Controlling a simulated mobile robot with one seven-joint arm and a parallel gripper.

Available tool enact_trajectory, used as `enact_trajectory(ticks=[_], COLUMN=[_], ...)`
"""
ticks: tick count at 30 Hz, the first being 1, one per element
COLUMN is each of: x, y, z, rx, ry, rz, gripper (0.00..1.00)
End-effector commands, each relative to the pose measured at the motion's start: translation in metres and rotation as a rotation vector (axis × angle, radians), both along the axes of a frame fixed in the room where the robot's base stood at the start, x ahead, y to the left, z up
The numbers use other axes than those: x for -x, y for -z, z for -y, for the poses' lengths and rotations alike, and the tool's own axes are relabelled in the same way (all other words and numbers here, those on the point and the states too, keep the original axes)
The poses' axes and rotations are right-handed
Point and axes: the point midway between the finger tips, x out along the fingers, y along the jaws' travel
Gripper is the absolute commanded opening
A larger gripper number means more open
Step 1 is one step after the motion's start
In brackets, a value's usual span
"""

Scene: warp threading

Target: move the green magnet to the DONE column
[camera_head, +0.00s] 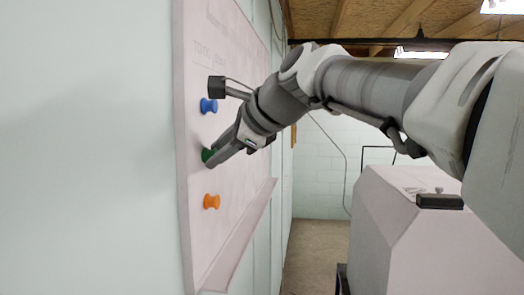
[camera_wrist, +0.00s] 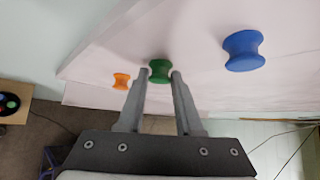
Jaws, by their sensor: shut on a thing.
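The green magnet (camera_head: 207,155) is on the whiteboard (camera_head: 225,60), between a blue magnet above and an orange magnet below. My gripper (camera_head: 211,159) has its fingertips at the green magnet and is shut on it. In the wrist view the green magnet (camera_wrist: 159,71) sits between the two fingertips of my gripper (camera_wrist: 159,74), close to the board face. Whether it still touches the board is hard to tell. The board's writing is faint, and I cannot make out the DONE column.
The blue magnet (camera_head: 208,105) and the orange magnet (camera_head: 211,201) are on the board near my gripper. A ledge (camera_head: 240,235) runs along the board's lower edge. The board's near edge is left of the magnets. The board face stretches away to the right.

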Motion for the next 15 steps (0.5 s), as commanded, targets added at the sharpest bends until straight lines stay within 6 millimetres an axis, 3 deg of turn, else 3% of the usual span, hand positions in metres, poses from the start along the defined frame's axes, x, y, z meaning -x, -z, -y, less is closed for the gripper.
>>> enact_trajectory(ticks=[15], x=[-0.018], y=[-0.001], z=[0.003], rx=[0.001], ry=[0.001], rz=[0.0], gripper=[0.0])
